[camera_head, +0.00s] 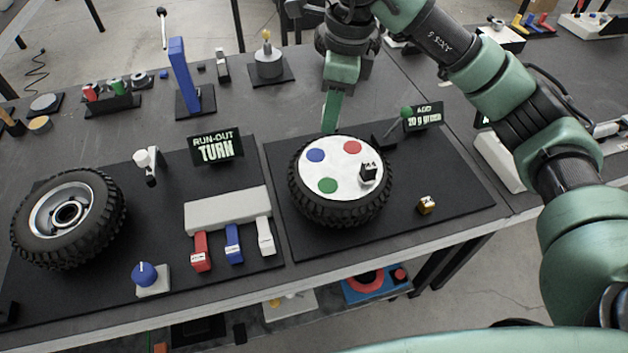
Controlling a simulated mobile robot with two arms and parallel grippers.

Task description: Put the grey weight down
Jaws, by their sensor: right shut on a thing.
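My right gripper (331,124) reaches down from the top of the view to the far edge of the right wheel (340,212). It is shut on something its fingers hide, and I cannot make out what. A small dark grey cube (368,173) with a white mark sits on the wheel's white disc (337,155), apart from the fingertips. The disc also bears blue, red and green dots. A small gold cube (427,204) lies on the right mat (460,190), right of the wheel. My left gripper is not in view.
A green-tipped lever (405,112) and a 20 gram sign (423,115) stand behind the wheel. Left are a run-out sign (216,148), a grey block (229,208) with coloured keys, a blue knob (144,273) and another wheel (68,218). The mat's right part is mostly clear.

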